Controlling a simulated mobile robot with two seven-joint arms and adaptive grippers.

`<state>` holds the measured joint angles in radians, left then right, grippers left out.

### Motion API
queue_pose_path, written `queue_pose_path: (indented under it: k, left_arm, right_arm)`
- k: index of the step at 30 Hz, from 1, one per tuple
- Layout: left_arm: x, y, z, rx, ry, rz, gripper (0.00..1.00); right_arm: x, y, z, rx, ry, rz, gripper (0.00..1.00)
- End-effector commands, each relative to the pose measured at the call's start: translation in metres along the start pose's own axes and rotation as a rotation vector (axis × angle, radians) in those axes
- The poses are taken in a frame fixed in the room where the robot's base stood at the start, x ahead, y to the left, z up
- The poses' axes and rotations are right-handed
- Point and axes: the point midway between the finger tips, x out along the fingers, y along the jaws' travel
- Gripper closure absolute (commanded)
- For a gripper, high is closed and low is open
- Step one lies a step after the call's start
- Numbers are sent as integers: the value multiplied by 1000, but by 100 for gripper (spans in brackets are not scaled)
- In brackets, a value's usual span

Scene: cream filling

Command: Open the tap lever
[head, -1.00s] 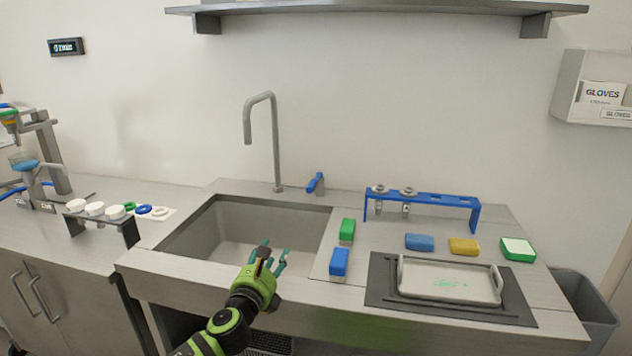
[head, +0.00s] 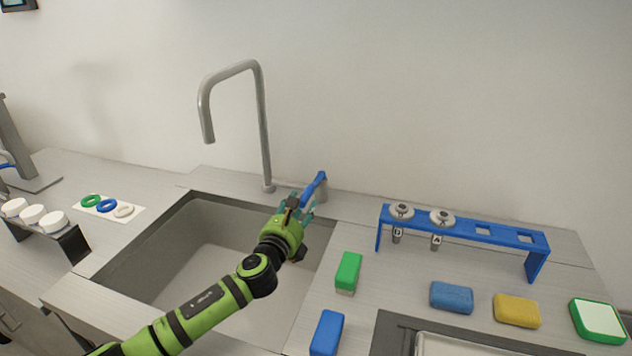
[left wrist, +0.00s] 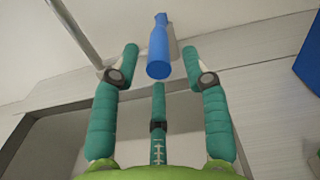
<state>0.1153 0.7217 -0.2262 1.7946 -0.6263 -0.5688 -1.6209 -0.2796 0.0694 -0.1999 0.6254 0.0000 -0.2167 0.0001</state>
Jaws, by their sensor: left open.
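The blue tap lever (head: 314,187) rises from a grey base at the back right corner of the sink (head: 140,270), right of the tall grey tap spout (head: 263,120). My left gripper (head: 303,208) reaches over the sink to just in front of the lever. In the left wrist view the lever (left wrist: 158,50) stands between the spread green fingers of my left gripper (left wrist: 158,75), near their tips. The gripper is open, and I cannot tell whether a finger touches the lever. My right gripper is not in view.
A blue rack (head: 465,228) with two labelled nozzles stands right of the lever. A green-topped block (head: 348,268) and a blue-topped block (head: 327,333) stand right of the sink. A blue sponge (head: 452,296) and a yellow sponge (head: 516,310) lie farther right.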

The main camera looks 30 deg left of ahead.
Motion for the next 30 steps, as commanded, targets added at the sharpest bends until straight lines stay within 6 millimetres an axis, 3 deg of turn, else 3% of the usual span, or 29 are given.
queue_pose_path:
  k: [3, 9, 18, 28, 29, 30]
  left_arm:
    - [10, 0, 1, -2, -1, 0, 54]
    - [38, 0, 1, -3, -2, 2, 54]
    - [67, 0, 0, -1, 0, 0, 54]
    - [70, 0, 0, 0, 1, 0, 54]
    - [70, 0, 0, 0, 1, 0, 62]
    - [70, 0, 0, 0, 1, 0, 78]
  right_arm:
    - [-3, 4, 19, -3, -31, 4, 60]
    - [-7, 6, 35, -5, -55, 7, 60]
    - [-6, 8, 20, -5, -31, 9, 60]
    - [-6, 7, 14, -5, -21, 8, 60]
    - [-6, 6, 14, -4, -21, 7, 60]
    - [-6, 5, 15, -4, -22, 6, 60]
